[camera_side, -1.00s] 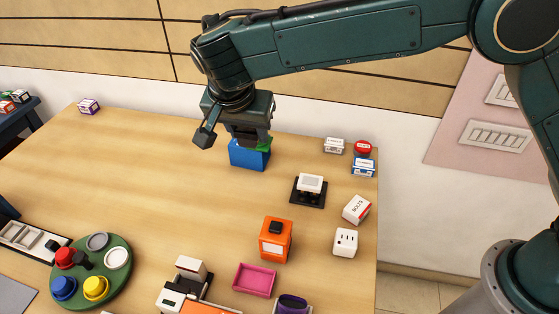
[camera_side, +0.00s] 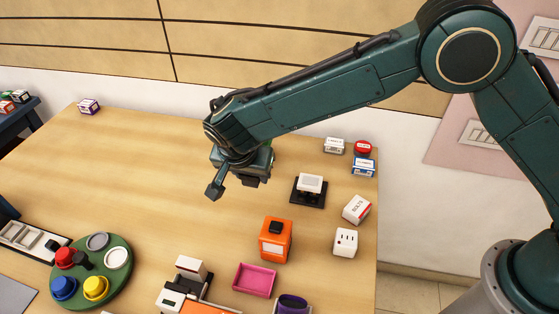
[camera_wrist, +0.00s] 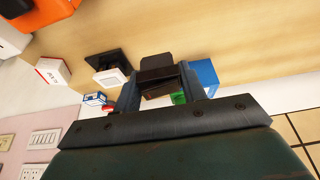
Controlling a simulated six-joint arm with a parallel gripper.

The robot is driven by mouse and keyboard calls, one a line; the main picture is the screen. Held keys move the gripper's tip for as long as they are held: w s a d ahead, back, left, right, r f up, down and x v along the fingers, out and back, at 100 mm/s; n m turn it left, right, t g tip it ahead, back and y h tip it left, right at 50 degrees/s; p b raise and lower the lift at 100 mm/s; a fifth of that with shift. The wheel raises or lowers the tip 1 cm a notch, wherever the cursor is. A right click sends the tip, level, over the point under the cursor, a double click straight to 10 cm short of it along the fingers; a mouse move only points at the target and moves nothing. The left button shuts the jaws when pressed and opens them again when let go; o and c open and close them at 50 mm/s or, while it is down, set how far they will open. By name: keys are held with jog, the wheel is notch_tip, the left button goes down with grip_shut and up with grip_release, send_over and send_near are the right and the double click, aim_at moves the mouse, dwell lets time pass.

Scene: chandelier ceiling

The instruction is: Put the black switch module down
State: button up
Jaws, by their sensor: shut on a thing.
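My gripper (camera_wrist: 158,92) is shut on the black switch module (camera_wrist: 157,76), a small dark block between the two fingers in the wrist view. In the side view my gripper (camera_side: 248,175) hangs over the far middle of the table (camera_side: 150,185), and a dark piece sticks out below it. The fingers and most of the module are hidden there by the wrist. I cannot tell the exact gap to the tabletop.
A blue box (camera_wrist: 205,76) with a green part (camera_wrist: 179,98) stands behind the gripper. A white switch on a black base (camera_side: 309,184) and an orange box (camera_side: 275,240) are to the right. A green round board (camera_side: 120,282) lies front left. The table's left middle is clear.

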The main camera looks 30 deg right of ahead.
aim_at(251, 186)
jog(key=shift+f, duration=2.3)
jog(key=shift+f, duration=2.1)
jog(key=shift+f, duration=0.1)
jog(key=o, duration=1)
jog(key=shift+c, duration=0.2)
jog(key=v, duration=1.2)
